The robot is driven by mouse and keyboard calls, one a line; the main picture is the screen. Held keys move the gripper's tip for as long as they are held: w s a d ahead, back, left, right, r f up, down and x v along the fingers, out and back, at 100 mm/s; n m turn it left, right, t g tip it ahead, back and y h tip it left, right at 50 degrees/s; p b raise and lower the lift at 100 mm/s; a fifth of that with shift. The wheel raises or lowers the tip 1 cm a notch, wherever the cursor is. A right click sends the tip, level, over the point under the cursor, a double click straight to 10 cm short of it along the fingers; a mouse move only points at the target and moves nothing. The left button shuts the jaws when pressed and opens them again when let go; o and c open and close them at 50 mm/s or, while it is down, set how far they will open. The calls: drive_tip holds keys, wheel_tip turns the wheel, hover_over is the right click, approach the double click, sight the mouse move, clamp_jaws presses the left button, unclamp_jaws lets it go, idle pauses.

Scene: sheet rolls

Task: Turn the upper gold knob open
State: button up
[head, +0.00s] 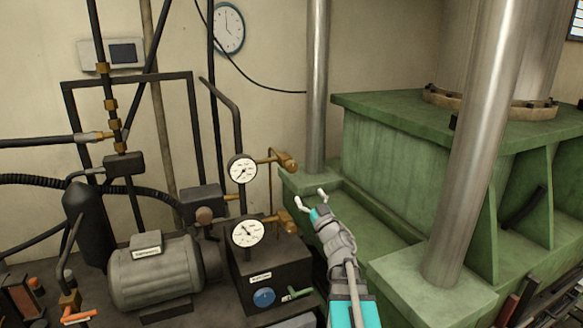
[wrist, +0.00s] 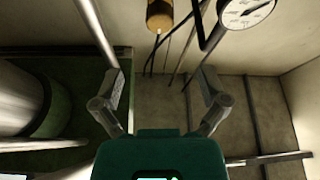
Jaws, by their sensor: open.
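The upper gold knob (head: 289,162) sticks out to the right of the upper gauge (head: 242,168) on a short gold stem, in the head view. The lower gold knob (head: 287,221) is below it, beside the lower gauge (head: 247,232). My gripper (head: 312,198) is open and empty. In the head view it appears right of the two knobs, at a height between them. In the wrist view one gold knob (wrist: 159,17) shows at the top middle, beyond the spread fingers (wrist: 159,85) and apart from them. I cannot tell for sure which knob that is.
A green press base (head: 420,140) with steel columns (head: 470,150) stands at the right. A grey motor (head: 155,275) and a black box with a blue dial (head: 264,297) are below the gauges. Black pipes (head: 215,150) rise behind. A gauge (wrist: 247,10) shows in the wrist view.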

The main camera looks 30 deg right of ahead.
sight(293, 169)
drive_tip(key=p+x, duration=0.5)
drive_tip(key=x, duration=0.8)
drive_tip(key=shift+w, duration=0.15)
drive_tip(key=c, duration=1.2)
drive_tip(key=shift+o, duration=0.2)
